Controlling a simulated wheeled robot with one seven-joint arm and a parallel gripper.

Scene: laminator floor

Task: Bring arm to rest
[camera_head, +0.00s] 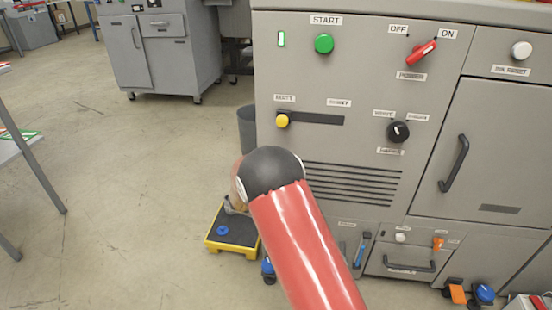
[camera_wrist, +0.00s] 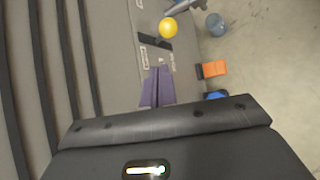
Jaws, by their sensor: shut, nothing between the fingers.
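My red arm (camera_head: 305,245) with its dark rounded joint reaches up from the bottom of the head view, in front of the grey machine's lower left part. My gripper is hidden behind the arm in that view. In the wrist view, the narrow purple-grey fingers of my gripper (camera_wrist: 157,88) are together and hold nothing. They point along the vented grey panel (camera_wrist: 110,50), with dark slots at left. I cannot tell whether they touch it.
The grey machine (camera_head: 330,70) has a green start button (camera_head: 323,44), red power switch (camera_head: 421,52), yellow slider knob (camera_head: 282,120) and black dial (camera_head: 398,131). A yellow-edged platform (camera_head: 213,244) stands on the floor left of my arm. Open floor (camera_head: 120,180) lies further left.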

